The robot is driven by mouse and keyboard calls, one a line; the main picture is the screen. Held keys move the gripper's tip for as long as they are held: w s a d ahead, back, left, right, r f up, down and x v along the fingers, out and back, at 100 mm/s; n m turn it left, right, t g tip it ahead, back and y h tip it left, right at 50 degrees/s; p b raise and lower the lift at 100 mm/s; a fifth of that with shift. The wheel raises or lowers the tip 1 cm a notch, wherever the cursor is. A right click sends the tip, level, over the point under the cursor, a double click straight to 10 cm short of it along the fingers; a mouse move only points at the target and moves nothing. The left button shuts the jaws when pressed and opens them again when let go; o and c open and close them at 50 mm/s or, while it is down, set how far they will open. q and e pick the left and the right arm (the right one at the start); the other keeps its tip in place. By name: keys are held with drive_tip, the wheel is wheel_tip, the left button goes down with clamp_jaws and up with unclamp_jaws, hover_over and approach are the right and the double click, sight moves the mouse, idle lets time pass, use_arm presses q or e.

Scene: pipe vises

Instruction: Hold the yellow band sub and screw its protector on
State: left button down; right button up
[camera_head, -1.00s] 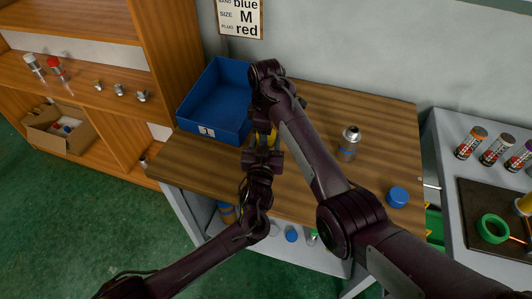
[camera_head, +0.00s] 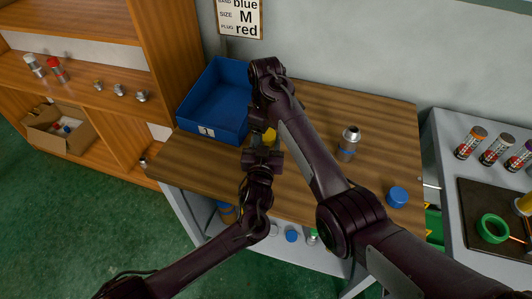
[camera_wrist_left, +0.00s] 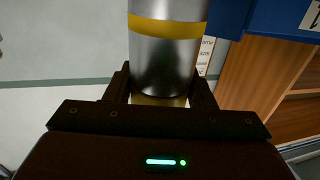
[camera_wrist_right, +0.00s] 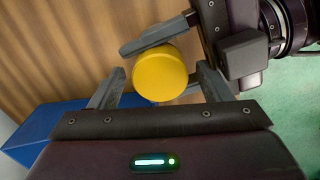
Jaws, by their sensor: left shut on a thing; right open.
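My left gripper (camera_wrist_left: 160,92) is shut on the yellow band sub (camera_wrist_left: 165,60), a silver cylinder with a yellow band that runs out of the top of the left wrist view. A round yellow protector (camera_wrist_right: 160,76) shows face-on in the right wrist view, close to a finger of my left gripper. The fingers of my right gripper (camera_wrist_right: 162,68) are open, one on each side of the protector. I cannot tell how the protector sits on the sub. In the head view a bit of yellow (camera_head: 270,136) shows between my arms; the rest is hidden.
A blue bin (camera_head: 213,131) stands at the table's back left. A silver sub with a blue band (camera_head: 347,152) and a blue cap (camera_head: 398,197) stand on the wooden table (camera_head: 385,120) to the right. A side table holds tubes and a green ring (camera_head: 492,229).

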drive_tip(key=shift+r, duration=2)
drive_tip(key=shift+a, duration=0.1)
drive_tip(key=shift+c, duration=0.5)
